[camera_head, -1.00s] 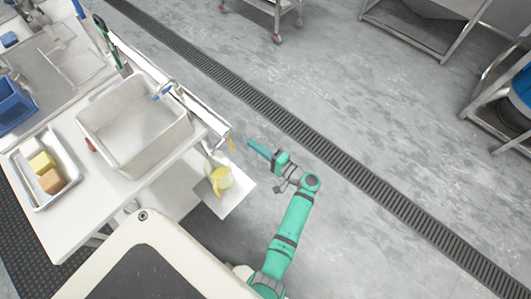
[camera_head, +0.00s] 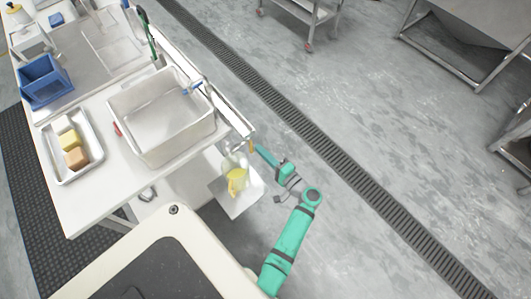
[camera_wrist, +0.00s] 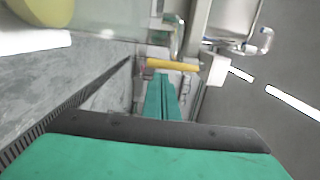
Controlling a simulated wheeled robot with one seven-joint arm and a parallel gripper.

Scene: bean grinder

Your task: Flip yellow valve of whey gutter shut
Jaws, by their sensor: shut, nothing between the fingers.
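The whey gutter (camera_head: 222,103) is a narrow metal channel along the right edge of the white table. Its yellow valve (camera_head: 251,146) is at the gutter's near end. In the wrist view the yellow valve handle (camera_wrist: 172,65) lies roughly crosswise, just ahead of my fingertips. My gripper (camera_head: 259,149) is at the right side of the valve, with its teal fingers pointing at it. In the wrist view my gripper (camera_wrist: 163,78) is shut and empty, its tips at or very near the handle. I cannot tell whether they touch.
A clear jug with yellow contents (camera_head: 237,181) stands on a low white shelf (camera_head: 240,207) below the gutter end. A white tub (camera_head: 121,105), a tray with blocks (camera_head: 56,166) and a blue bin (camera_head: 45,82) are on the table.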

